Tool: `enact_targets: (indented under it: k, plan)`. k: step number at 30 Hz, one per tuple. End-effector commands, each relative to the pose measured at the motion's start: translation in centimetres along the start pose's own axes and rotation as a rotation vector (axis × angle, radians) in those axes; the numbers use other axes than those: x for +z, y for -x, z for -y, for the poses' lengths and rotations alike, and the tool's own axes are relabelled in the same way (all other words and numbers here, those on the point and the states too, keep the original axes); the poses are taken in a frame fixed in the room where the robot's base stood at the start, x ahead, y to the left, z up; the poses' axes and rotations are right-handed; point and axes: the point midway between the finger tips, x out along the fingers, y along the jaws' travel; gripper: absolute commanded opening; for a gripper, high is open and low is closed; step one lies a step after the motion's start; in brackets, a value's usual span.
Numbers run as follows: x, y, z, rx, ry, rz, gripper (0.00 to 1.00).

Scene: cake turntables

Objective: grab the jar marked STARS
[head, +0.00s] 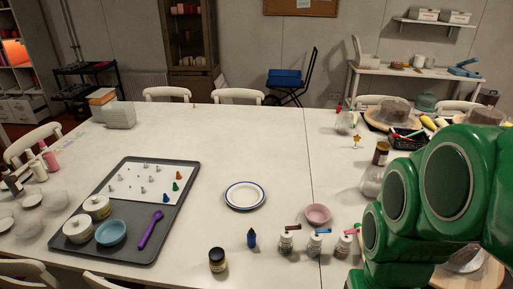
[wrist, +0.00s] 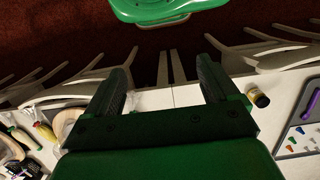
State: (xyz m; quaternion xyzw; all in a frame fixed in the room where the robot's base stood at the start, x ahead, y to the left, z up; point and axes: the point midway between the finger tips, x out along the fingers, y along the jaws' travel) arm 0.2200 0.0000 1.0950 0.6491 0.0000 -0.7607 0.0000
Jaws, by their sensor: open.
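I cannot read the word STARS on any container. A small dark-lidded jar with a pale label (head: 217,260) stands upright near the front edge of the table. A similar dark-lidded jar with a pale label (wrist: 258,97) shows in the wrist view, right of my gripper and apart from it.
A grey tray (head: 189,187) holds pots, a blue bowl and a purple spoon. A blue bottle (head: 251,238), a pink bowl (head: 318,213) and a blue-rimmed plate (head: 258,204) stand near the middle. Chairs line the table. The table's back middle is clear.

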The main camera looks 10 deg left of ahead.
Motion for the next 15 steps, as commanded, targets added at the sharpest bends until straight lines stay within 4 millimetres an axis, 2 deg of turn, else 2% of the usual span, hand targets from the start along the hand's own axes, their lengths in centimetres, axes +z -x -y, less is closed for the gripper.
enact_targets:
  k: [5,8,15]
  plan:
    - [-0.2,-0.1,0.4,-0.011,0.003,0.005,0.88]
    - [-0.8,-0.5,1.5,-0.047,0.009,0.018,0.88]
    - [-3.6,-1.7,6.7,-0.213,0.02,0.069,0.88]
